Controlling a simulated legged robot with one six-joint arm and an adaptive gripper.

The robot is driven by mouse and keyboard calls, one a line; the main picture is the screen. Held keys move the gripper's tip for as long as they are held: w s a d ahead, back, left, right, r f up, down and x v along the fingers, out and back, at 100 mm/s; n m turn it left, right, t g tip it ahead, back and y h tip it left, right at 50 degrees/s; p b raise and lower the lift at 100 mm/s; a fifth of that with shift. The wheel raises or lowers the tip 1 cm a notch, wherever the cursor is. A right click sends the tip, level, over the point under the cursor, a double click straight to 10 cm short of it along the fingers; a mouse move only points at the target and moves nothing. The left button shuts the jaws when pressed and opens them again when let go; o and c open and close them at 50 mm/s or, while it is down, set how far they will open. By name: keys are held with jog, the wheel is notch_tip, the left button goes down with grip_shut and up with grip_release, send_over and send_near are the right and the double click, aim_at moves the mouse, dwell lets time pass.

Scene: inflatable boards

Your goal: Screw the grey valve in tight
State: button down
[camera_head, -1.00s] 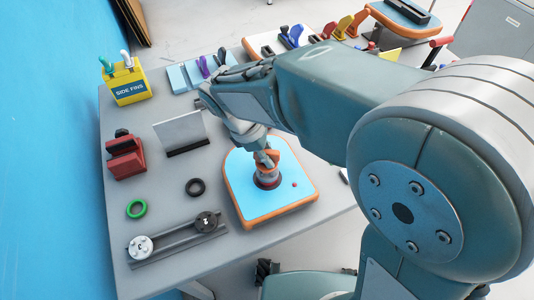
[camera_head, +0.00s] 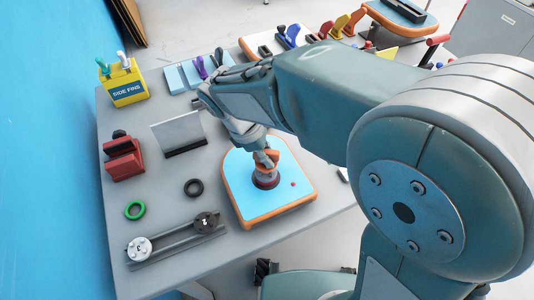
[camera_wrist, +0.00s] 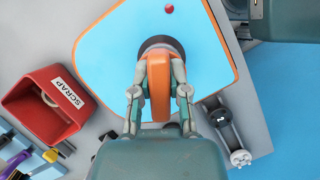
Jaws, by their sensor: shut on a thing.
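The blue board with an orange rim (camera_head: 240,180) lies flat on the grey table; it also fills the top of the wrist view (camera_wrist: 110,45). An orange tool (camera_wrist: 159,80) stands over a dark round fitting (camera_wrist: 150,42) in the board. My gripper (camera_wrist: 158,90) is shut on the orange tool, one finger on each side. In the head view my gripper (camera_head: 264,157) is directly above the board, with a reddish-brown collar (camera_head: 265,181) below it. The grey valve cannot be made out clearly; the tool and fingers cover the fitting.
A rail (camera_head: 178,244) holds a white round part (camera_head: 139,248) and a dark one (camera_head: 206,222). A black ring (camera_head: 193,188) and green ring (camera_head: 135,210) lie nearby. A red scrap bin (camera_wrist: 45,105) stands beside the board. A yellow side-fins box (camera_head: 124,84) stands at back left.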

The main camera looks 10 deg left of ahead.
jog(key=shift+f, duration=0.95)
jog(key=c, duration=0.5)
grip_release()
jog(key=shift+c, duration=0.2)
jog(key=v, duration=1.2)
